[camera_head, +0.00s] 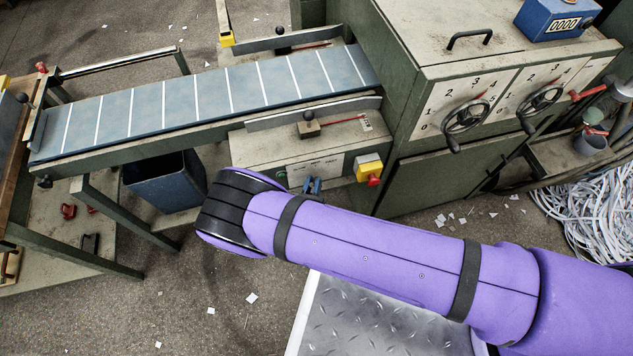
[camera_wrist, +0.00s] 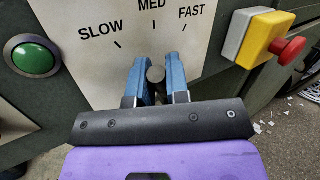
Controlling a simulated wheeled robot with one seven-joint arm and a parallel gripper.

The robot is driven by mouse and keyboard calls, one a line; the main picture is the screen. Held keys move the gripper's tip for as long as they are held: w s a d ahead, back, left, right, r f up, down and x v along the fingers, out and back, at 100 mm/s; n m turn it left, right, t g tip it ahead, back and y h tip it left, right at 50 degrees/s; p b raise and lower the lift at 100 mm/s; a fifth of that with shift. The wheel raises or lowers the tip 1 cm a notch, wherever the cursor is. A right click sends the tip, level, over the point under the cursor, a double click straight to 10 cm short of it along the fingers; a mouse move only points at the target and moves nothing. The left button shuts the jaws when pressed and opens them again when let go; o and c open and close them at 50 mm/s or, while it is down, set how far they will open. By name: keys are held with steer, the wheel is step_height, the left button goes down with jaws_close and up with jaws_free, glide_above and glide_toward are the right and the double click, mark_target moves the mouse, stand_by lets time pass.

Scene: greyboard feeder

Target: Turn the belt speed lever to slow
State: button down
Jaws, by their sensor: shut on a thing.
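The belt speed panel (camera_wrist: 95,60) is a pale plate marked SLOW, MED and FAST, with a short tick under each word. The lever (camera_wrist: 156,75) shows as a dark grey rounded end below the MED tick. Its exact angle is hard to tell, as my fingers cover its sides and lower part. My gripper (camera_wrist: 158,62) has its two blue fingers shut on the lever, one on each side. In the head view my gripper (camera_head: 312,185) is at the front of the feeder, below the small panel (camera_head: 316,169); the lever is hidden there.
A green button (camera_wrist: 34,57) sits left of the panel. A yellow box with a red stop button (camera_wrist: 287,50) sticks out to the right, close to my gripper. The belt (camera_head: 200,100) runs above. A blue bin (camera_head: 165,180) stands beneath it.

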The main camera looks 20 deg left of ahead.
steer(key=shift+s+a+f+n+t, duration=0.1)
steer(key=shift+a+n+t, duration=0.15)
steer(key=shift+n, duration=0.45)
steer(key=c, duration=1.1)
jaws_free()
steer(key=shift+s, duration=0.1)
steer(key=v, duration=1)
steer(key=shift+s+d+f, duration=0.15)
steer(key=shift+s+f, duration=0.05)
steer(key=shift+s, duration=0.1)
